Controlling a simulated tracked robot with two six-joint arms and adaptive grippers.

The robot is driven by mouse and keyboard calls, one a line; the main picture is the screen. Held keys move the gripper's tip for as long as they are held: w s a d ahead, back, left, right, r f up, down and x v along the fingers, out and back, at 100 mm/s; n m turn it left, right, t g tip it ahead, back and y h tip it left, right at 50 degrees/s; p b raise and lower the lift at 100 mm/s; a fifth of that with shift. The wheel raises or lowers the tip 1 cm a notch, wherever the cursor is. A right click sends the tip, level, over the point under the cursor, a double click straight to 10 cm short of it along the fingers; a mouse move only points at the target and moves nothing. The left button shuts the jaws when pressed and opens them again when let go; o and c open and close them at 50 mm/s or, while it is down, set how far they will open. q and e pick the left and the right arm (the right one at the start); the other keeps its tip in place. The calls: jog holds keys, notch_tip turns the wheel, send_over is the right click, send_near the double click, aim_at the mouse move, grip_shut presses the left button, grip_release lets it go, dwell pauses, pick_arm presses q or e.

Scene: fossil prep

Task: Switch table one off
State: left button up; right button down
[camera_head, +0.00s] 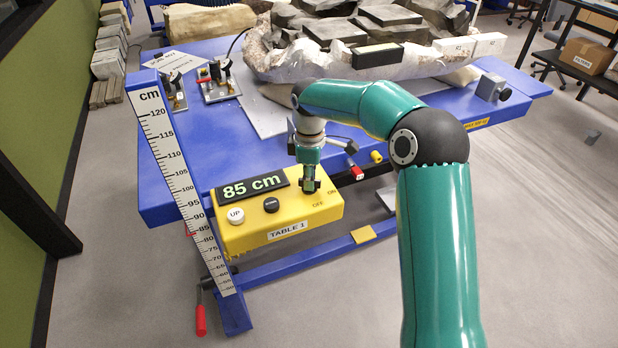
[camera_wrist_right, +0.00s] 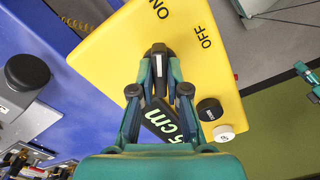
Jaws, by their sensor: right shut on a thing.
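The yellow control box (camera_head: 280,222) labelled TABLE 1 hangs at the front edge of the blue table. It has a green-lit 85 cm display (camera_head: 252,188), a white UP button (camera_head: 235,215), a black button (camera_head: 271,204) and printed OFF and ON marks. My right gripper (camera_head: 309,186) points down onto the box beside these marks. In the right wrist view its fingers (camera_wrist_right: 160,75) are shut on a dark switch knob (camera_wrist_right: 158,50). My left gripper is not in the head view.
A large fossil block in a pale jacket (camera_head: 300,62) lies on the blue table (camera_head: 190,140). A height scale (camera_head: 175,165) stands left of the box. A red handle (camera_head: 200,320) hangs below it. A small teal part shows at the wrist view's right edge.

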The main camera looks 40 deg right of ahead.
jog(key=m, duration=1.1)
jog(key=shift+w+r+m, duration=0.1)
jog(key=shift+m, duration=0.3)
dwell(0.5)
jog(key=c, duration=1.2)
grip_release()
jog(key=shift+o, duration=0.2)
notch_tip(320, 180, up, 12)
